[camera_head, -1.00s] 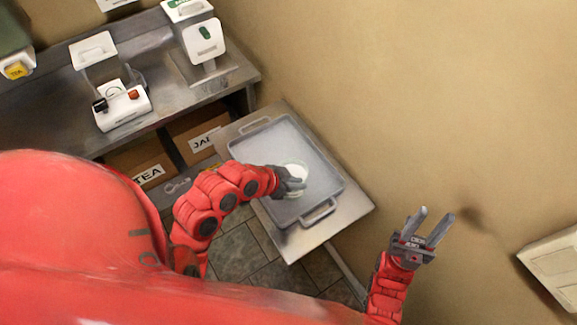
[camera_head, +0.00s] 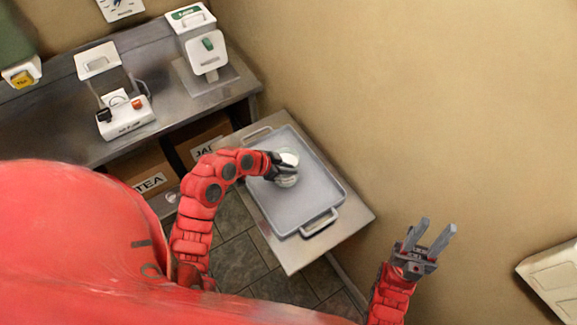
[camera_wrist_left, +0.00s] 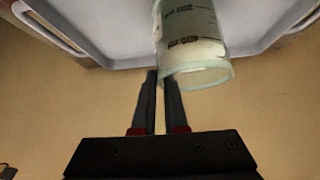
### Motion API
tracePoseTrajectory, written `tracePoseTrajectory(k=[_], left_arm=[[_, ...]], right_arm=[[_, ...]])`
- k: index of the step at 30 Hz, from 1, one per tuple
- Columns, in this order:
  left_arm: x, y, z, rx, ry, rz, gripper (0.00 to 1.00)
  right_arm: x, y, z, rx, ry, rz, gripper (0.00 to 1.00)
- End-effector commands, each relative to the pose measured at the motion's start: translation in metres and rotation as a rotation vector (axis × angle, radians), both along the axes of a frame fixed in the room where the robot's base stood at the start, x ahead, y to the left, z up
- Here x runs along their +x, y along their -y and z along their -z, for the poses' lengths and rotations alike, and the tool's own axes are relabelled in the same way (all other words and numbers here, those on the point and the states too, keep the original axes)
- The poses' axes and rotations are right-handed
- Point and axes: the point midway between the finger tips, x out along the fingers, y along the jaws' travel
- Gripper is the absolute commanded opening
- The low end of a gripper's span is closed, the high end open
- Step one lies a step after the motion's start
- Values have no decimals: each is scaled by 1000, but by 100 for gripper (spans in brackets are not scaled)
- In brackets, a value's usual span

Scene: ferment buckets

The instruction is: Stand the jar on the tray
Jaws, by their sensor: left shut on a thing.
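The jar (camera_head: 289,160) is clear, with pale contents, and shows over the far part of the grey tray (camera_head: 325,183). My left gripper (camera_head: 280,167) is shut on the jar. In the left wrist view the jar (camera_wrist_left: 190,45) has printed volume marks, and my left fingers (camera_wrist_left: 159,85) are close together at its rim. The tray (camera_wrist_left: 100,25) shows behind it. I cannot tell whether the jar's base touches the tray. My right gripper (camera_head: 427,240) is open and empty, right of the tray and apart from it.
The tray lies on a small steel table (camera_head: 290,250) against the wall. A steel bench (camera_head: 180,112) at the back left holds a white device (camera_head: 125,117) and a white dispenser (camera_head: 207,50). Cardboard boxes (camera_head: 150,170) sit below. The tray's near part is clear.

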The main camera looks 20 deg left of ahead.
Motion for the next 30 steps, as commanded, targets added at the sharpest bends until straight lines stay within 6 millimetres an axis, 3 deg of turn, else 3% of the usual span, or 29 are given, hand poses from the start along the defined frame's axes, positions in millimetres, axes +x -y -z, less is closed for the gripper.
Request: tracePoseTrajectory(k=[9,10,15,25,30], left_arm=[[0,-1,8,2,1,-1,0],[0,-1,8,2,-1,-1,14],[0,-1,8,2,-1,-1,40],[-1,-2,7,1,0,-2,40],[-10,-11,-5,2,4,-4,40]], right_arm=[[0,0,-4,0,0,0,40],[0,0,-4,0,0,0,40],[0,0,-4,0,0,0,40],[0,0,-3,0,0,0,40],[0,0,5,0,0,0,40]])
